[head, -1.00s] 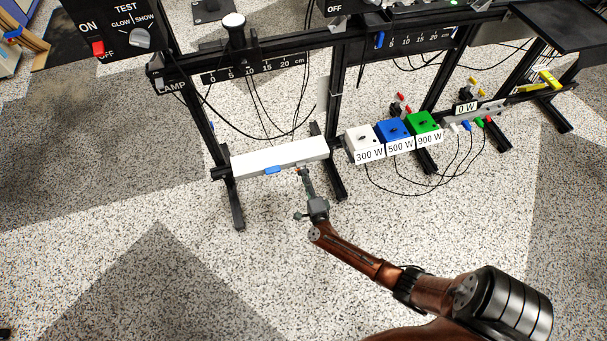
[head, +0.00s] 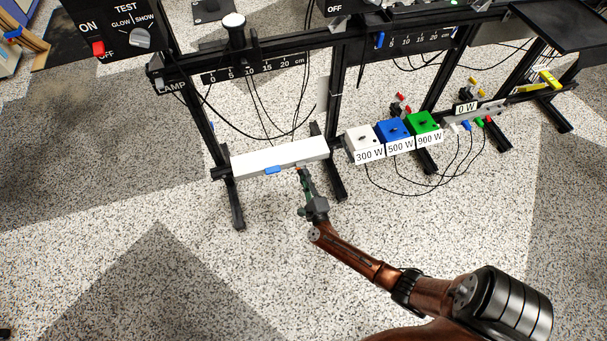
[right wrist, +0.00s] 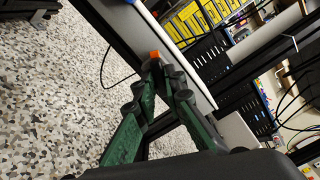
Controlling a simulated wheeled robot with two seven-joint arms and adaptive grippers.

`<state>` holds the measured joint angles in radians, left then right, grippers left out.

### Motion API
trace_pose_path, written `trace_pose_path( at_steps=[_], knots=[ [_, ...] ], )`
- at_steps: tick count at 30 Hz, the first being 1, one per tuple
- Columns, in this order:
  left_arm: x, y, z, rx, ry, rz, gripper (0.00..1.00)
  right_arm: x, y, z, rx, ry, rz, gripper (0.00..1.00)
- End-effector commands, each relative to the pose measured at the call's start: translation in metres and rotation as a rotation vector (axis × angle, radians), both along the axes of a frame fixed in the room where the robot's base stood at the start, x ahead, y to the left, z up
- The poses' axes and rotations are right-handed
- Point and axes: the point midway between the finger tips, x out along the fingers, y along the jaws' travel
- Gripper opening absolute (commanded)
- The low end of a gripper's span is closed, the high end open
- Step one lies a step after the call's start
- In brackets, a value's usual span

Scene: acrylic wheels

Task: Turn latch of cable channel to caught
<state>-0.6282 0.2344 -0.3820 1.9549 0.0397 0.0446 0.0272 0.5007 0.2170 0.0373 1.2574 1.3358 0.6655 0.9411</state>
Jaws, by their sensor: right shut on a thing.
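The cable channel (head: 300,152) is a long white box mounted low between two black posts, with a blue part (head: 272,170) on its front edge. In the right wrist view the channel (right wrist: 178,62) runs diagonally behind the fingertips. My right gripper (head: 300,173) is at the channel's front edge, right of the blue part. In the right wrist view its green fingers (right wrist: 160,68) are shut on a small orange latch (right wrist: 155,55), whose end shows at the tips. The fingers hide the rest of the latch, so I cannot tell its exact angle. My left gripper is not in view.
White (head: 362,140), blue (head: 394,134) and green (head: 424,124) boxes stand right of the channel, with black cables looping on the floor. Black post feet (head: 235,205) flank the channel. The speckled floor in front is clear.

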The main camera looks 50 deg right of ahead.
Motion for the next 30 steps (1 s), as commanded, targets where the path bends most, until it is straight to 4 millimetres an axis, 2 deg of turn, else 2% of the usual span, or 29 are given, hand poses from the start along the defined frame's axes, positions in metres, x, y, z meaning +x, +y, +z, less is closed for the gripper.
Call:
trace_pose_path(
  at_steps=[9,21,30],
  knots=[
    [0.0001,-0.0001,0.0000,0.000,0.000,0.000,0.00,-0.0006,0.0008,-0.0015,0.290,-0.174,0.000,0.00],
    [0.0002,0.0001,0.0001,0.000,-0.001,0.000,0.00,-0.0005,0.0009,-0.0015,0.341,-0.205,0.000,0.00],
    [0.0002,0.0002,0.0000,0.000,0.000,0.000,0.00,-0.0005,0.0008,-0.0017,0.620,-0.376,0.000,0.00]
  ],
)
